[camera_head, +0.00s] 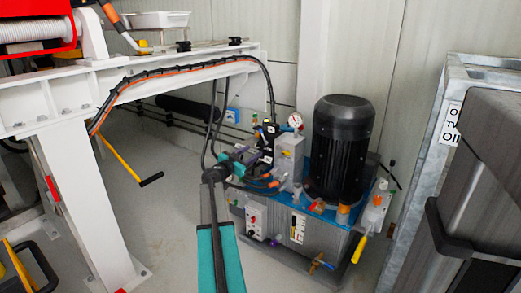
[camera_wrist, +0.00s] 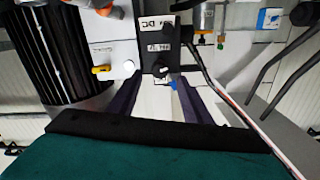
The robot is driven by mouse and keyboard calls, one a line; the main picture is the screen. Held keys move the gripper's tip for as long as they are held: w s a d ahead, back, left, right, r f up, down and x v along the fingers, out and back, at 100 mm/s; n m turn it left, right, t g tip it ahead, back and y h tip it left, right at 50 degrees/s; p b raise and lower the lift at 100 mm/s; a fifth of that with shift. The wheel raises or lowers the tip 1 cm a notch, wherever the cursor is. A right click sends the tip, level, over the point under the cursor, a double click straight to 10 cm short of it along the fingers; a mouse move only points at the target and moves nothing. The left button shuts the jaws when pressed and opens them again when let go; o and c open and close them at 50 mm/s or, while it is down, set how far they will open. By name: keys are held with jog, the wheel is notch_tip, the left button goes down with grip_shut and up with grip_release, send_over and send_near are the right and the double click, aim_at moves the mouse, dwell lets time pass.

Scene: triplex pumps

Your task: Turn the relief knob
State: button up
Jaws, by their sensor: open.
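The black valve block (camera_wrist: 157,40) with white labels fills the upper middle of the wrist view. A small black knob (camera_wrist: 158,70) sits at its lower end, and a small blue part (camera_wrist: 173,85) shows beside it. I cannot tell for sure which part is the relief knob. My gripper (camera_wrist: 160,85) is open, its two dark purple fingers on either side of this lower end. I see no clear contact. In the head view my gripper (camera_head: 242,158) is at the left side of the pump unit, partly hidden among hoses and fittings.
A black motor (camera_head: 340,145) stands on the pump unit's blue-edged tank (camera_head: 290,235). A pressure gauge (camera_head: 295,120) rises behind the valves. Hoses hang from the white beam (camera_head: 185,75). A grey cabinet (camera_head: 470,180) stands at right.

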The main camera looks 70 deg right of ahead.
aim_at(259, 147)
jog(key=shift+b+x, duration=0.7)
jog(key=shift+x, duration=3)
jog(key=c, duration=1.1)
